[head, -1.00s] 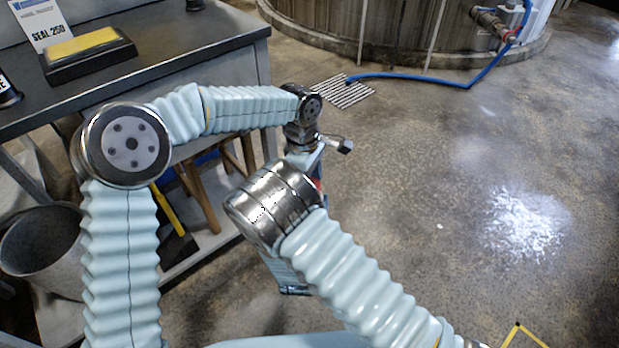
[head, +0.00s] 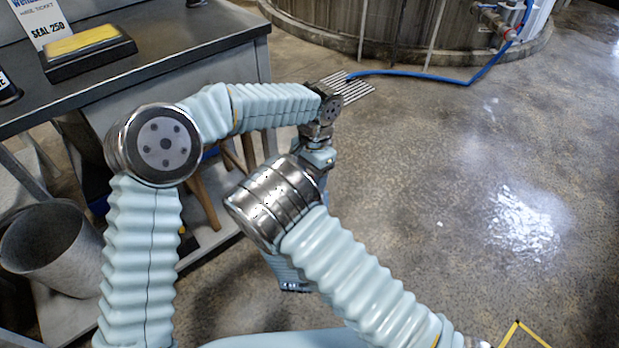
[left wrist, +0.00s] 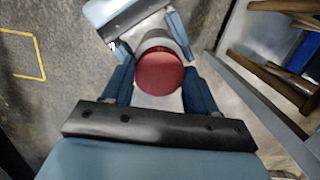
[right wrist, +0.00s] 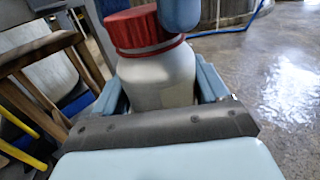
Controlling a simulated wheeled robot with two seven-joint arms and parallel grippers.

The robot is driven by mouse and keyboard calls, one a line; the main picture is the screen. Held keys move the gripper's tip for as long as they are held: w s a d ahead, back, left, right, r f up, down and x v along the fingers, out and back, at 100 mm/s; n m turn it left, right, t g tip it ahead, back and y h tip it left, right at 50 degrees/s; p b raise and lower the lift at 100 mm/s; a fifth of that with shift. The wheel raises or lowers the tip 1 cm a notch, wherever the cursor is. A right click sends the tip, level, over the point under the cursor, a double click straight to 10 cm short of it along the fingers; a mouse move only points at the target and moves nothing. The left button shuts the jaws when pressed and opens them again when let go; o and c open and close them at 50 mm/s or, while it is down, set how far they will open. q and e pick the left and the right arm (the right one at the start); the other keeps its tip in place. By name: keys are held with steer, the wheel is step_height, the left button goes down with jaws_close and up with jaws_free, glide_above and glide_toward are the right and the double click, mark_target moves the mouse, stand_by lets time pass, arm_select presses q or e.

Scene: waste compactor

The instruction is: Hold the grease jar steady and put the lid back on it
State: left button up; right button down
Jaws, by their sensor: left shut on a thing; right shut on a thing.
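The grease jar (right wrist: 158,82) is a white round jar, held between the fingers of my right gripper (right wrist: 160,92) in the right wrist view. The red lid (right wrist: 140,28) is at the jar's mouth, looking slightly tilted and shifted left there; I cannot tell whether it is seated. In the left wrist view, the fingers of my left gripper (left wrist: 158,84) are shut on either side of the red lid (left wrist: 160,68). A finger of the left gripper shows beside the lid in the right wrist view.
A dark-topped bench (head: 190,62) stands at the left, with a yellow pad in a black tray (head: 88,50) and a sign. A grey bin (head: 50,240) stands below. A blue hose (head: 430,78) runs by a round tank at the back. The floor at right is clear.

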arm_select(q)
steer(key=m, duration=0.6)
steer(key=shift+m+t, duration=0.3)
steer(key=m, duration=0.6)
steer(key=shift+m+t, duration=0.4)
steer(key=o, duration=1)
